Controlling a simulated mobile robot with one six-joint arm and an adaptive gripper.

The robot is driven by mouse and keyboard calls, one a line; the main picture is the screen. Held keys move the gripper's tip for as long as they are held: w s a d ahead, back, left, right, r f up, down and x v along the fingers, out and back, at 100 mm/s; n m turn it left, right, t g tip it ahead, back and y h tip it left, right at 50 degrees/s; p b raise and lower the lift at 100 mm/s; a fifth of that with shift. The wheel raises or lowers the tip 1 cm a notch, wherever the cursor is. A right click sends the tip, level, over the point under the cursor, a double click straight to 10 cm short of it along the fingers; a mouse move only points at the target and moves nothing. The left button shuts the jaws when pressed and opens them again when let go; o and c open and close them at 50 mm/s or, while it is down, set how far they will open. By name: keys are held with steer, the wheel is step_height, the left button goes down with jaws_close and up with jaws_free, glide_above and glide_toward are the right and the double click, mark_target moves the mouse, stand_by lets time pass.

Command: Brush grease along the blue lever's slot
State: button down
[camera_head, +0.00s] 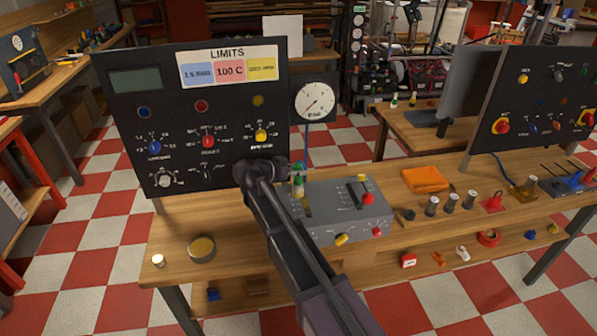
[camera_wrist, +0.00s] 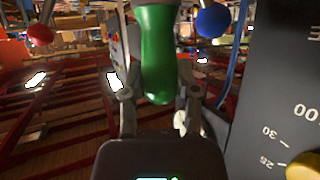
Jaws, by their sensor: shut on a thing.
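My gripper (camera_wrist: 158,94) is shut on a green handle (camera_wrist: 157,50) in the wrist view, one finger on each side. The handle's far end runs out of the top of that view, so no bristles show. A blue ball knob (camera_wrist: 212,20), perhaps the blue lever's, is just right of the handle and apart from it. A red ball knob (camera_wrist: 40,35) is at the upper left. In the head view, the grey control box (camera_head: 338,228) stands on the bench by my arm. My arm hides most of the gripper there. I cannot identify the blue lever or its slot.
A dark LIMITS panel (camera_head: 225,85) stands behind the bench, with a round gauge (camera_head: 315,101) beside it. A round tin (camera_head: 201,249) is at the bench's left.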

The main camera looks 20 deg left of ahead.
steer(key=shift+s+r+p, duration=0.1)
steer(key=shift+r+p, duration=2.35)
steer(key=shift+r, duration=0.4)
steer(key=shift+d+f, duration=0.1)
steer(key=shift+d, duration=0.05)
